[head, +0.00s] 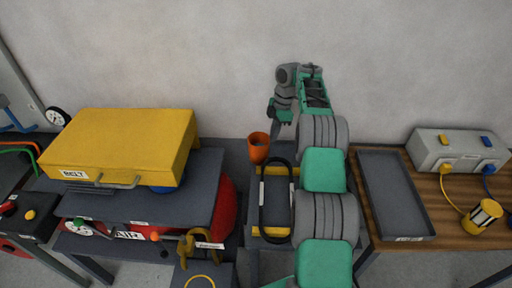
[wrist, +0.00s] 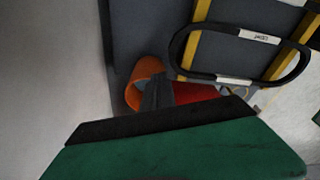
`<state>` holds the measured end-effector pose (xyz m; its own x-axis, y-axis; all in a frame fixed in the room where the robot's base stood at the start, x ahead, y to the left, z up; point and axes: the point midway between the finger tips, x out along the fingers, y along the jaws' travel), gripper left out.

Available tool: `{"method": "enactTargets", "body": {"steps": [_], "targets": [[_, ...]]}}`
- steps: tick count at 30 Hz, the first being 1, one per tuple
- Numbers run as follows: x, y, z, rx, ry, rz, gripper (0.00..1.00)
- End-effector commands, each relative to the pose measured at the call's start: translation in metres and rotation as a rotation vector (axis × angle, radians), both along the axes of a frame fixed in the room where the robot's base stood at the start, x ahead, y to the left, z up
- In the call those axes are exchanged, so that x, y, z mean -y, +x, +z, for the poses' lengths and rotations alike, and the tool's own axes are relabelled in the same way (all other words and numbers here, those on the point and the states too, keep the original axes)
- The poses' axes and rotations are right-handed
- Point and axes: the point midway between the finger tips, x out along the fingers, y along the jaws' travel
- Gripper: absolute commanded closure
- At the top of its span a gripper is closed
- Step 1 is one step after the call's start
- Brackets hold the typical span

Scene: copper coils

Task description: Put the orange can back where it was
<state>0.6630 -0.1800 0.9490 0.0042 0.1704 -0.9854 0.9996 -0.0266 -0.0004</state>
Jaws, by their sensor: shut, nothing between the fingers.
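The orange can (head: 259,152) stands upright, open end up, on a dark surface near the wall, left of my arm in the head view. My gripper (head: 274,118) is just above and behind it in that view, partly hidden by its own links. In the wrist view the shut grey fingers (wrist: 156,92) overlap the orange can (wrist: 149,67), hiding its middle. Nothing is held between the fingers. I cannot tell whether the fingers touch the can.
A black belt loop (head: 264,212) with white tags lies beside the can over a grey, yellow-edged unit.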

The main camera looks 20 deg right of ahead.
Motion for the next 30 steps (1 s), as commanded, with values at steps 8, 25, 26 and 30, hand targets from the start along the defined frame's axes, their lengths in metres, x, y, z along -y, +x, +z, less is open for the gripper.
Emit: {"method": "enactTargets", "body": {"steps": [8,25,26,30], "targets": [[-0.061,0.002,0.000,0.001,0.000,0.001,1.00],[-0.071,0.000,-0.019,-0.007,0.002,-0.005,1.00],[-0.072,0.000,-0.019,-0.008,0.002,-0.003,1.00],[-0.076,0.003,-0.019,-0.009,0.002,0.023,1.00]]}}
